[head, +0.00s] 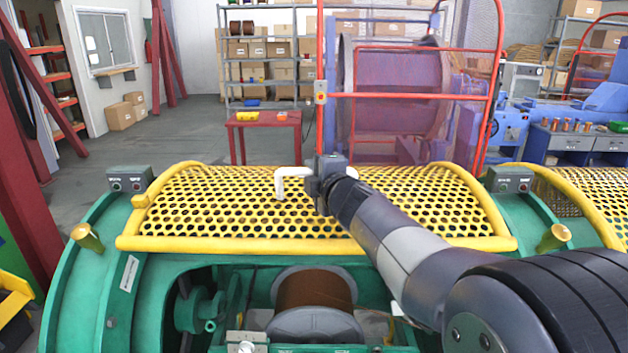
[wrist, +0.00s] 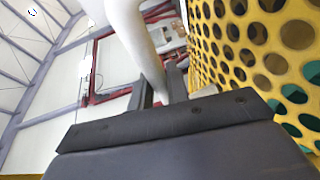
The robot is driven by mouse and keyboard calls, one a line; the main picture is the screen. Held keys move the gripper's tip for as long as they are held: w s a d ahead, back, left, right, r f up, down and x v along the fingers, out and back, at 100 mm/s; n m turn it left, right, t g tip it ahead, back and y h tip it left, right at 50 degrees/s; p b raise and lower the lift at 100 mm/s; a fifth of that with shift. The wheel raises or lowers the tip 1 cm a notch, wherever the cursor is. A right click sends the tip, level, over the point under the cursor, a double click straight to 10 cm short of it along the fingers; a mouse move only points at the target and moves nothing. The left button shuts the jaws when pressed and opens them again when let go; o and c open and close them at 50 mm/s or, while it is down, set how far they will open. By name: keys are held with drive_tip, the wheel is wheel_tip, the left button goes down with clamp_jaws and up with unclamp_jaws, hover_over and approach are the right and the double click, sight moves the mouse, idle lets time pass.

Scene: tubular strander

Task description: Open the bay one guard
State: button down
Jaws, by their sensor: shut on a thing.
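The bay one guard (head: 225,212) is a curved yellow mesh panel with a tubular frame, on top of the green strander body in the head view. Its mesh also fills the right side of the wrist view (wrist: 250,62). A white bent handle (head: 291,172) stands up from the guard. My gripper (head: 313,183) is shut on this handle, just above the mesh. In the wrist view the white handle (wrist: 138,42) runs down between the two dark fingers of my gripper (wrist: 159,92). Below the guard's front rail, the bay shows open with a brown spool (head: 315,290) inside.
Green control boxes (head: 130,180) (head: 509,180) sit at either side of the guard. A second yellow guard (head: 592,195) is at the right. Behind stand a red-framed cage (head: 405,96) and a red table (head: 264,120). Grey floor is clear at the back left.

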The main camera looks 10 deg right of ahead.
drive_tip(key=shift+s+a+f+b, duration=0.1)
drive_tip(key=shift+s+f+b, duration=0.05)
drive_tip(key=shift+s+b, duration=0.35)
drive_tip(key=shift+s+a+f+b, duration=0.15)
drive_tip(key=shift+s+b, duration=0.2)
drive_tip(key=shift+s, duration=0.25)
drive_tip(key=c, duration=1.4)
unclamp_jaws()
drive_tip(key=shift+o, duration=0.2)
drive_tip(key=shift+r, duration=0.1)
drive_tip(key=p+v, duration=0.1)
drive_tip(key=v, duration=0.8)
drive_tip(key=shift+s+d+p, duration=0.15)
drive_tip(key=shift+s+p, duration=0.1)
drive_tip(key=shift+p, duration=0.15)
drive_tip(key=shift+s+d, duration=0.1)
drive_tip(key=shift+s, duration=0.55)
